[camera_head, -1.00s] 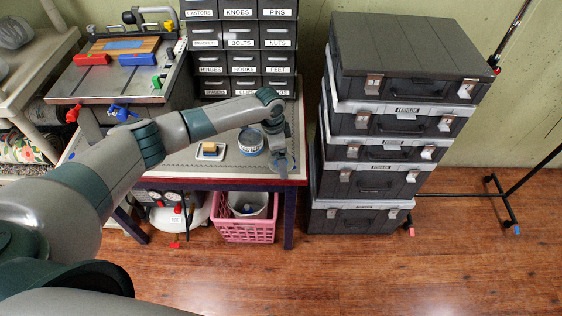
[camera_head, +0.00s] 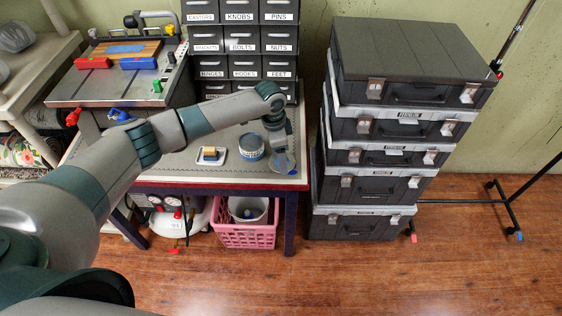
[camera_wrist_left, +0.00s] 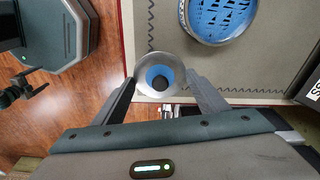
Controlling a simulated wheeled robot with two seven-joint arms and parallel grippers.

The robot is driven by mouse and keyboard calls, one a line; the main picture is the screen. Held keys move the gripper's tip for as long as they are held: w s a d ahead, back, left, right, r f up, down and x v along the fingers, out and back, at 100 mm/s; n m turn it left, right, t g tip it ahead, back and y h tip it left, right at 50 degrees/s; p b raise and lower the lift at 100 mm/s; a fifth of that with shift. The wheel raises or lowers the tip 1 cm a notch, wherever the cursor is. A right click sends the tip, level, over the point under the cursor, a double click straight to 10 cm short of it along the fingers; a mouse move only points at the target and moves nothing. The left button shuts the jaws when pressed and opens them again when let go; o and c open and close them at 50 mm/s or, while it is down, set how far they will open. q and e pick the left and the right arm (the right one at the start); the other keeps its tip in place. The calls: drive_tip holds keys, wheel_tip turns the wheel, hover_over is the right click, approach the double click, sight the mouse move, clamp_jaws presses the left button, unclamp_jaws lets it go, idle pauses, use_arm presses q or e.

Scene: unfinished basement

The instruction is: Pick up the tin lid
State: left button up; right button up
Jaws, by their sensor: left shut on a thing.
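The tin lid is a small round grey-metal disc with a blue ring and dark centre; it shows in the left wrist view (camera_wrist_left: 160,73) and, small and partly hidden, in the head view (camera_head: 285,163). My left gripper (camera_head: 281,153) points down near the table's front right corner. In the left wrist view its two fingers (camera_wrist_left: 160,88) are shut on the lid, one on each side. The open tin (camera_head: 251,147), blue and white, stands on the table left of the lid. Its blue patterned inside shows in the left wrist view (camera_wrist_left: 217,14). My right gripper is in neither view.
A small tray (camera_head: 212,157) with a yellow-brown block lies left of the tin. Labelled grey drawers (camera_head: 243,42) stand behind. Stacked dark cases (camera_head: 382,187) rise close to the table's right side. A pink basket (camera_head: 243,235) sits underneath. The floor in front is clear.

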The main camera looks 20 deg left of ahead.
use_arm(q)
drive_tip(key=s+d+r+b, duration=0.2)
drive_tip(key=d+r+b, duration=0.1)
drive_tip(key=d+r, duration=0.5)
drive_tip(key=d, duration=0.3)
drive_tip(key=shift+s+d, duration=0.15)
drive_tip(key=shift+s, duration=0.25)
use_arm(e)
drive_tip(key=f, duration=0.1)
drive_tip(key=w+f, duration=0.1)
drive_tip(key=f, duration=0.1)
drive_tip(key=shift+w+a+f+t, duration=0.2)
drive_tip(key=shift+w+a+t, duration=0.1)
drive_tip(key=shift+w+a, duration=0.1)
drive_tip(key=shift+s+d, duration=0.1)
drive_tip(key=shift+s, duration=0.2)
